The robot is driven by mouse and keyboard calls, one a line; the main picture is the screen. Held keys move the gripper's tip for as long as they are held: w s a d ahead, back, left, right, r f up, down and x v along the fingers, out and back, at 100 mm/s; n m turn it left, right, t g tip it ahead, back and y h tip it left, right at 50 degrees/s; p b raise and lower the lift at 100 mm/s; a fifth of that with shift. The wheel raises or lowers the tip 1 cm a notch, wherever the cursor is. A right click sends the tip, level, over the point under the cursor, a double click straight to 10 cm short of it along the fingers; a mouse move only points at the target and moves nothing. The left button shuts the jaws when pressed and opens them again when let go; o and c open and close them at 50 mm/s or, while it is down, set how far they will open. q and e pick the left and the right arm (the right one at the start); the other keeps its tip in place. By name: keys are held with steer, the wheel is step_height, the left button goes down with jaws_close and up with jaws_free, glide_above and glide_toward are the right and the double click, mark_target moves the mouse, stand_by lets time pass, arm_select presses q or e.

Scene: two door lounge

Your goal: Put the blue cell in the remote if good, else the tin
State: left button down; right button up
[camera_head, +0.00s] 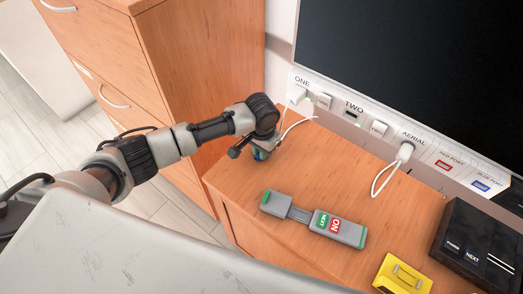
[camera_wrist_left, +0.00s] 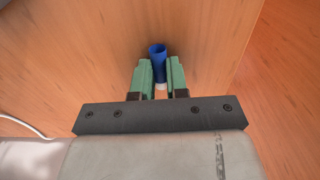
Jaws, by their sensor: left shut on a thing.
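The blue cell (camera_wrist_left: 157,52) is between the green fingers of my left gripper (camera_wrist_left: 160,66) in the left wrist view. Its blue end points away from the palm, and a pale end shows nearer it. In the head view my left gripper (camera_head: 258,153) is low over the near left part of the wooden top, with a bit of blue at its fingers. I cannot tell whether the cell touches the wood. A grey device (camera_head: 298,213) with green ends and red ON and green NEXT labels lies to the right, probably the remote. I cannot identify a tin. My right gripper is not in view.
A yellow thing (camera_head: 402,275) and a black box (camera_head: 478,248) labelled POWER and NEXT are at the right. A socket strip (camera_head: 372,127) with white cables runs along the back below a dark screen (camera_head: 420,60). A wooden drawer unit (camera_head: 190,60) stands at the left.

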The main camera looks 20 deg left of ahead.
arm_select(q)
steer(key=r, duration=0.2)
steer(key=d+r, duration=0.1)
steer(key=r, duration=0.1)
steer(key=shift+s+r, duration=0.15)
steer(key=shift+r, duration=0.05)
steer(key=s+d+r, duration=0.5)
steer(key=d+r, duration=0.1)
steer(key=d, duration=0.3)
steer(key=s+a+r+n, duration=0.2)
steer(key=s+a+r, duration=0.1)
steer(key=a, duration=0.4)
steer(key=s+a+r+n, duration=0.2)
steer(key=s+a+r, duration=0.1)
steer(key=s+a, duration=0.2)
steer(key=shift+s+a, duration=0.25)
steer(key=shift+a, duration=0.85)
